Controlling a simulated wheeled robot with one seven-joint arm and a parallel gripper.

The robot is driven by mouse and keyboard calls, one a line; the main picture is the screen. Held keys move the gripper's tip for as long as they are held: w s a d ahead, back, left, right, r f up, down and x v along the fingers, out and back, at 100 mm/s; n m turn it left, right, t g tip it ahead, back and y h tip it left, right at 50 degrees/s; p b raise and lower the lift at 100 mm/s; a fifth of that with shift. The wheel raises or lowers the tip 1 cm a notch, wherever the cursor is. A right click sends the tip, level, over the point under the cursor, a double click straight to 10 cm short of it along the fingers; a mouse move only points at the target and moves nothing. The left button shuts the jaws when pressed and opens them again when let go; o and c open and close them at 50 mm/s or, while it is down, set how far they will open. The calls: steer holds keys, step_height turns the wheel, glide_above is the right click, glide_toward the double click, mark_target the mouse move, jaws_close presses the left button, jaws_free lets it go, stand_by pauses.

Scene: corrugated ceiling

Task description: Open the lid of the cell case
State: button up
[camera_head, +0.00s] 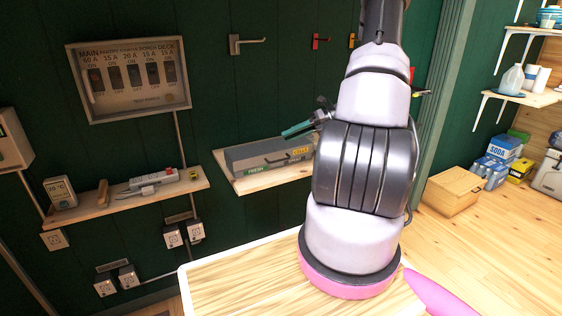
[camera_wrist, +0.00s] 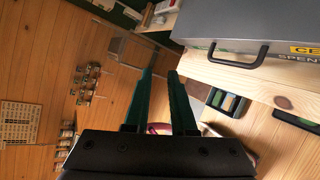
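The cell case is a grey box (camera_head: 258,152) on a small wooden shelf, with a dark handle, a yellow label and a green "FRESH" mark on its front. Its lid looks closed. In the wrist view the case (camera_wrist: 240,22) fills the upper right, with its black handle (camera_wrist: 238,60) and "SPENT" lettering visible. My gripper (camera_head: 287,133) has teal fingers and shows near the case's top in the head view. In the wrist view my gripper (camera_wrist: 160,73) has a narrow gap between its fingers, with nothing held; the handle lies to their right. My arm hides the case's right end.
The wooden shelf (camera_head: 240,187) juts out under the case. To the left, another shelf (camera_head: 125,209) holds a power strip and a small meter, below a breaker panel (camera_head: 130,112). Wall hooks (camera_head: 247,42) are above. A wooden tabletop (camera_head: 235,290) is in front.

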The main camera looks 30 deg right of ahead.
mark_target(283, 160)
steer(key=d+f+m+t, duration=0.6)
steer(key=d+f+m, duration=0.1)
steer(key=f+m, duration=0.45)
steer(key=shift+n, duration=0.25)
steer(key=x, duration=1)
steer(key=shift+w+a+f, duration=0.1)
steer(key=shift+w, duration=0.15)
jaws_close()
